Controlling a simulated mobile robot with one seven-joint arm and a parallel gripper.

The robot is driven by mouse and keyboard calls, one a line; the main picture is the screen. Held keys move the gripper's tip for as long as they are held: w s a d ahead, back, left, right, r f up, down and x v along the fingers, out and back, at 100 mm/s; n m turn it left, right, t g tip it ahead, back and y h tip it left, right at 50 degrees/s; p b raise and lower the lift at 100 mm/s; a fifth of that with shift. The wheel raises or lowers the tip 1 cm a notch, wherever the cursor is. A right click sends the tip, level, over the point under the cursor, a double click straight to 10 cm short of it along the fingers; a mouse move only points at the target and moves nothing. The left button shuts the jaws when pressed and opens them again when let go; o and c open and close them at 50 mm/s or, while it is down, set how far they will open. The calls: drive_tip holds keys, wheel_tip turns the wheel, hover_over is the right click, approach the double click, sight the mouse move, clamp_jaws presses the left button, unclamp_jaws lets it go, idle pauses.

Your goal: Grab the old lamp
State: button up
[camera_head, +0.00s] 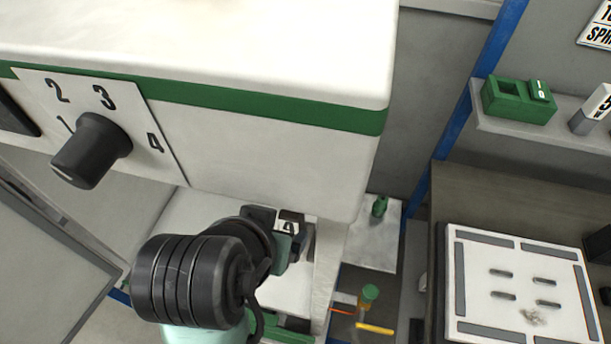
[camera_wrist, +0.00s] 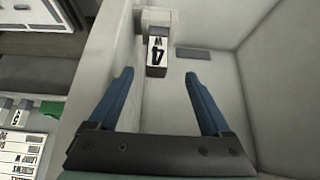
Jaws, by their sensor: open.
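A small grey block with a white label reading "4 W" (camera_wrist: 157,52), which looks to be the old lamp, sits in a grey holder (camera_wrist: 158,18) inside the white housing (camera_head: 290,160). Its label also shows below the housing in the head view (camera_head: 288,227). My gripper (camera_wrist: 158,75) has its two blue fingers spread wide, one on each side of the block's lower end and apart from it. Nothing is held between them. In the head view my wrist hides much of the gripper and the block.
A black knob (camera_head: 92,150) marked 1 to 4 juts from the housing front. At right, a shelf (camera_head: 560,130) holds a green box (camera_head: 518,100) and a labelled block (camera_head: 592,110). A white slotted panel (camera_head: 520,325) lies below.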

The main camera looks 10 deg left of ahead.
sight(292, 224)
drive_tip(key=shift+d+x, duration=0.15)
drive_tip(key=shift+x, duration=3)
drive_tip(key=shift+d+x, duration=0.1)
drive_tip(key=shift+x, duration=3.1)
drive_tip(key=shift+s, duration=0.1)
clamp_jaws()
